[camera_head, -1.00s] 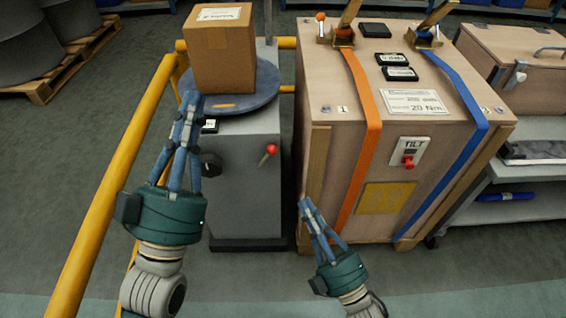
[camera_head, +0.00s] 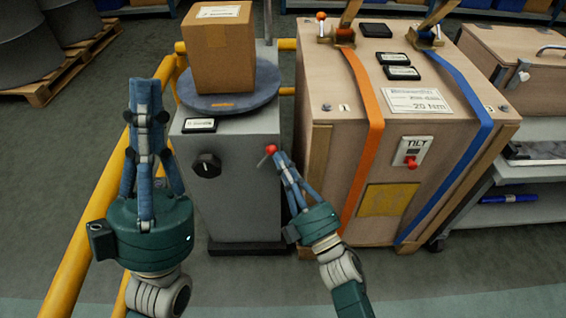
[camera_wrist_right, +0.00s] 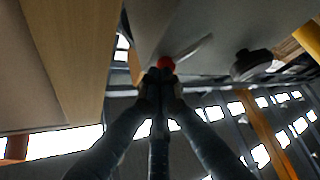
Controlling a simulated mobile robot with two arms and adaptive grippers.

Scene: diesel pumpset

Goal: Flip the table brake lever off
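The brake lever has a red ball knob (camera_head: 271,149) on a short thin stem. It is on the front of the grey table pedestal (camera_head: 228,215), near its right edge, with the stem running down-left from the knob. My right gripper (camera_head: 279,160) has its fingertips drawn together right at the knob, at its lower right. In the right wrist view the red knob (camera_wrist_right: 166,64) shows just beyond the fingertips (camera_wrist_right: 161,78); whether they touch is unclear. My left gripper (camera_head: 145,88) has its fingers together, empty, left of the pedestal.
A cardboard box (camera_head: 220,50) stands on the round turntable (camera_head: 230,95). A black dial (camera_head: 206,165) is on the pedestal front. A large wooden crate (camera_head: 335,150) with straps and a red tilt switch (camera_head: 411,162) stands close right. A yellow rail (camera_head: 85,235) runs along the left.

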